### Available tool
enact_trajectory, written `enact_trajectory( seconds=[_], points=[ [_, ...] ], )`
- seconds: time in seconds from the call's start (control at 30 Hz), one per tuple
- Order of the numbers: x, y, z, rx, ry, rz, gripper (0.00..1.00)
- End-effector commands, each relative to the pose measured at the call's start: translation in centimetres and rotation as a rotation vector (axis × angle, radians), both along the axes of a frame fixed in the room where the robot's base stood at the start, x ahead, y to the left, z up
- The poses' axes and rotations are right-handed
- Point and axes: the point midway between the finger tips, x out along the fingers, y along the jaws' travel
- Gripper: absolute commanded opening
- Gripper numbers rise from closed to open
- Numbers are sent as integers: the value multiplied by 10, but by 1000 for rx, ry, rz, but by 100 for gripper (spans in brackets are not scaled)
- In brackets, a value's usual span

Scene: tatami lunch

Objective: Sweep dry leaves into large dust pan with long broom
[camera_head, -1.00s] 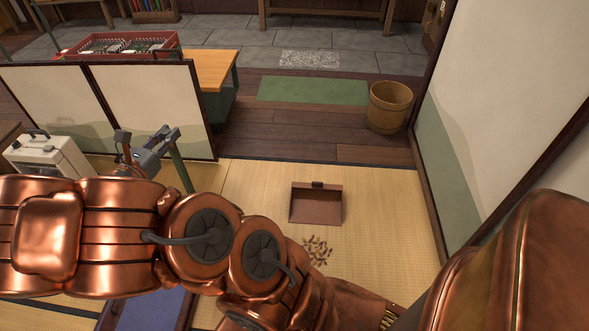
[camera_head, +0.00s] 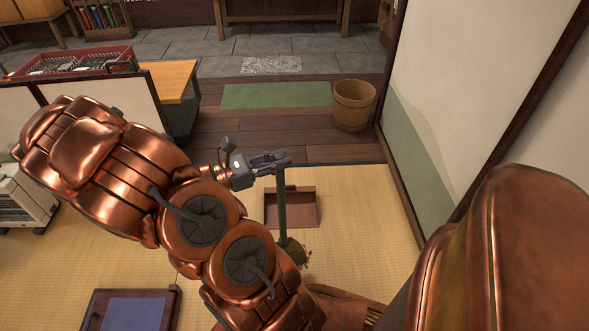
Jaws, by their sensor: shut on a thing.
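My gripper (camera_head: 268,160) is shut on the upper part of the long broom's green handle (camera_head: 281,205). The broom stands close to upright, with its dark green head (camera_head: 293,250) low over the tatami, in front of the dust pan. I cannot tell whether the head touches the mat. The brown dust pan (camera_head: 305,217) lies on the tatami just behind the broom, and the handle crosses in front of its left part. A few dry leaves (camera_head: 306,257) show at the right edge of the broom head. The other leaves are hidden behind the head or my arm.
A wooden bucket (camera_head: 353,107) stands on the plank floor beyond the tatami, near the sliding wall panel (camera_head: 452,75) at the right. A low screen (camera_head: 133,97) and a white heater (camera_head: 22,198) are at the left. A blue-topped piece (camera_head: 133,312) lies front left. Tatami right of the pan is clear.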

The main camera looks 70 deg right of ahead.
Motion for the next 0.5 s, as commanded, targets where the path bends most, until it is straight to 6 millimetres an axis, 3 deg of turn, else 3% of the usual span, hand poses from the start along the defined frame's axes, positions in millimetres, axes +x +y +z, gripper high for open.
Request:
enact_trajectory(
  seconds=[0.2,0.5],
  points=[
    [-35,4,-4,-1,2,-100,0],
    [-43,5,-16,-1,2,-123,0]
  ],
)
